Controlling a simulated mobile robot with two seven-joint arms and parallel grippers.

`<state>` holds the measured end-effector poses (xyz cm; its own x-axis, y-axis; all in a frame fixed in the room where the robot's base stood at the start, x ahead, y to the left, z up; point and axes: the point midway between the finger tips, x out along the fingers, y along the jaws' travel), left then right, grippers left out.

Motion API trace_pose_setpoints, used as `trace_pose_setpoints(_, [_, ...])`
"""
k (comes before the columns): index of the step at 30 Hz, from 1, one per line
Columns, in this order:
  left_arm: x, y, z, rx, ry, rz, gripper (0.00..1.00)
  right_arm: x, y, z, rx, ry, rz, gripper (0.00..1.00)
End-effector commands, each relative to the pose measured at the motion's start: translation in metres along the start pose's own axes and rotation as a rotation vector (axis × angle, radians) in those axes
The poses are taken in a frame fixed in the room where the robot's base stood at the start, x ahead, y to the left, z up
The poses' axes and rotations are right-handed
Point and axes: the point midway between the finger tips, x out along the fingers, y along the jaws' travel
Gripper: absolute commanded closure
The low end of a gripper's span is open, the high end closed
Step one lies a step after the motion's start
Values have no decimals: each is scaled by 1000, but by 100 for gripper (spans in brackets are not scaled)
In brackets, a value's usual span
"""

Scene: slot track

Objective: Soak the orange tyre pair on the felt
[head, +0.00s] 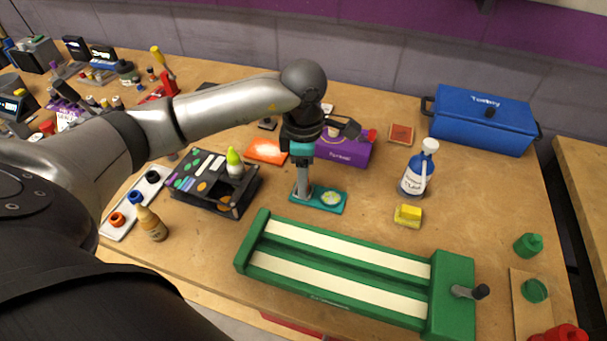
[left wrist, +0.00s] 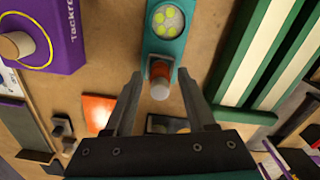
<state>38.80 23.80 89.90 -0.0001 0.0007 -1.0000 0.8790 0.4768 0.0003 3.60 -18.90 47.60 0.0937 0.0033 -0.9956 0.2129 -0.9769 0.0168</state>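My left gripper (head: 303,193) points down over a small teal base (head: 318,205). In the left wrist view its fingers (left wrist: 160,76) are apart, either side of a short post with an orange-brown band and pale tip (left wrist: 160,88); I see no contact. The teal base (left wrist: 160,45) bears a round dish with yellow-green spots (left wrist: 168,19). An orange tyre pair (head: 117,219) sits at the near end of a white tray (head: 128,214) at the left. An orange patch with a pale centre (head: 264,152) lies behind the gripper; whether it is the felt I cannot tell. My right gripper is not in view.
A green track (head: 345,262) fills the front. A black case (head: 212,192) with a lime-tipped bottle (head: 235,163) stands left. An amber bottle (head: 151,224) is near the tray.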

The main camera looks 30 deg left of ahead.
Motion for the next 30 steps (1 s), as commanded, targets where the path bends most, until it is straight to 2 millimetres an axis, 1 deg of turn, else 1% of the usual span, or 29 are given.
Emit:
trace_pose_setpoints(8, [-1, 0, 0, 0, 0, 0, 43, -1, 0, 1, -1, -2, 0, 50])
trace_pose_setpoints(11, [-8, 1, 0, 0, -2, 2, 43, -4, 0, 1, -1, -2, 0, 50])
trace_pose_setpoints(14, [-26, 1, 0, 0, -2, 4, 43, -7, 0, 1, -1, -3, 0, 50])
trace_pose_setpoints(21, [-79, 1, 0, 0, -2, 4, 43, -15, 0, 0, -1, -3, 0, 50])
trace_pose_setpoints(24, [-98, 1, 0, 0, -2, 4, 43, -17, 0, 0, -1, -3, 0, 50])
trace_pose_setpoints(27, [-112, 1, 0, -1, -1, 2, 43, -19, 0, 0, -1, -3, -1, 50])
trace_pose_setpoints(30, [-120, 0, 0, -1, -1, 1, 43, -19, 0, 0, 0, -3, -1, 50])
